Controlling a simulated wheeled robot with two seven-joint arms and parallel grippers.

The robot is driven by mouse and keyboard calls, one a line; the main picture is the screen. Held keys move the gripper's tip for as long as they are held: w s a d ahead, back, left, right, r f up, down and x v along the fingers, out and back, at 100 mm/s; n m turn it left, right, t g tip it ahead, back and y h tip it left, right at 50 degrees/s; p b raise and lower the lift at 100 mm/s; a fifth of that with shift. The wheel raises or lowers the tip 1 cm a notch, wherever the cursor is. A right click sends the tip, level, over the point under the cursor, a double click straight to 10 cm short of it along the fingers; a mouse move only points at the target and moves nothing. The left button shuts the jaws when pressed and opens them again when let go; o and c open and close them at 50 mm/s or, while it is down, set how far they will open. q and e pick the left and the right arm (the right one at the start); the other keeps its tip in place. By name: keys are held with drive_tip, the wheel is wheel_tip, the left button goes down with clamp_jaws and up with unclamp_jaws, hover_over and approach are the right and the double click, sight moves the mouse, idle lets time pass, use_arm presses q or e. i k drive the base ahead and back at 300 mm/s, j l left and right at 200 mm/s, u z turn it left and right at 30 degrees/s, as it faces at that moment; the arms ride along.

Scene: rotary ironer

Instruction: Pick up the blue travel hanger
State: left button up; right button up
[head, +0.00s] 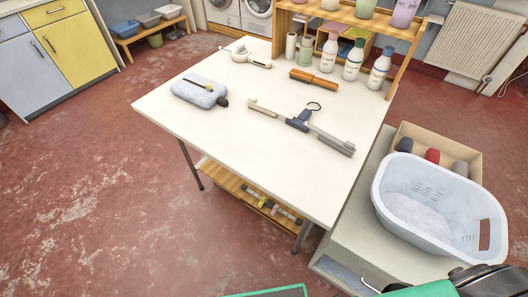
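The travel hanger (299,123) lies flat on the white worktable, right of its middle. It has a dark blue centre piece, pale arms with grey right end, and a dark hook loop that points to the back. Nothing touches it. Neither of my grippers can be made out in the head view. Dark and green parts show at the bottom right edge, but no fingertips are visible there.
The worktable (215,137) also bears a light blue pouch (199,92), an orange-brown tool (314,77), a pale tool (250,57) and several bottles (352,60) at the back right. A laundry basket (430,205) stands on a side cabinet at right.

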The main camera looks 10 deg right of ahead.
sight(297, 123)
drive_tip(key=i+j+z, duration=0.2)
drive_tip(key=z, duration=0.2)
drive_tip(key=i+j+z, duration=0.3)
drive_tip(key=z, duration=0.15)
drive_tip(key=i+j, duration=0.05)
drive_tip(key=i, duration=0.05)
